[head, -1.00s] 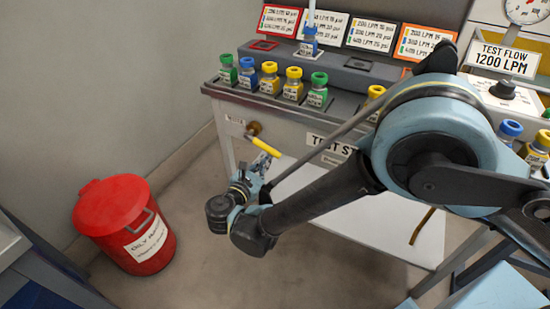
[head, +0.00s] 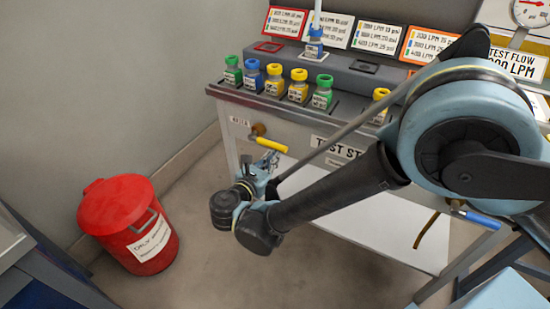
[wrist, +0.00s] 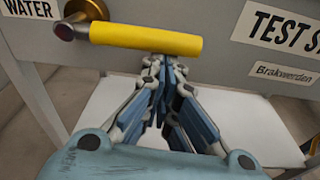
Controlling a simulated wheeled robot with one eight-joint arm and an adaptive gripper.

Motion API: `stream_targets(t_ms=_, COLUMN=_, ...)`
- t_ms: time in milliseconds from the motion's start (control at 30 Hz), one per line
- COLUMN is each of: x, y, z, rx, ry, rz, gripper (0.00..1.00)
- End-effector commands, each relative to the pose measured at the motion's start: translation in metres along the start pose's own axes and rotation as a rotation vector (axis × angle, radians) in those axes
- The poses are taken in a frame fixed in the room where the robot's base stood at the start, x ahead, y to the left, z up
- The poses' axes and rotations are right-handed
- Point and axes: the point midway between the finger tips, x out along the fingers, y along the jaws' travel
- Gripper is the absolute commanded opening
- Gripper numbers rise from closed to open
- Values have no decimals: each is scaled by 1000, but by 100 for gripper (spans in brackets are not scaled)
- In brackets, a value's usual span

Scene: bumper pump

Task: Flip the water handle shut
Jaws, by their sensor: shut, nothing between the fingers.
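The water handle (wrist: 147,38) is a yellow lever on a brass valve (wrist: 85,12), beside a WATER label (wrist: 30,8). In the wrist view it lies nearly level and points right from the valve. In the head view the yellow handle (head: 271,144) sits on the front panel at the left end of the test stand. My gripper (wrist: 162,66) is shut and empty. Its fingertips are just under the handle, near its middle to right part; I cannot tell if they touch it. In the head view my gripper (head: 271,158) is partly hidden by my wrist.
The test stand (head: 295,130) carries several jars with coloured lids along its top. A red bin (head: 130,222) stands on the floor at left. A white lower shelf (head: 350,225) is below the panel. A blue handle (head: 482,219) shows at right.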

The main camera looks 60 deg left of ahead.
Motion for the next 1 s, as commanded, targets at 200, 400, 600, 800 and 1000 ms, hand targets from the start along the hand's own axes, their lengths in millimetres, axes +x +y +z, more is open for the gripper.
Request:
stream_targets(t_ms=200, x=0, y=0, z=-1, rx=0, ry=-1, rz=0, gripper=0)
stream_targets(t_ms=400, x=7, y=-2, z=-16, rx=1, ry=0, rz=-3, gripper=0)
stream_targets(t_ms=600, x=4, y=-4, z=-38, rx=1, ry=0, rz=-3, gripper=0)
stream_targets(t_ms=800, x=-34, y=-5, z=-37, rx=2, ry=0, rz=-8, gripper=0)
stream_targets(t_ms=1000, x=-65, y=-4, z=-37, rx=2, ry=0, rz=-9, gripper=0)
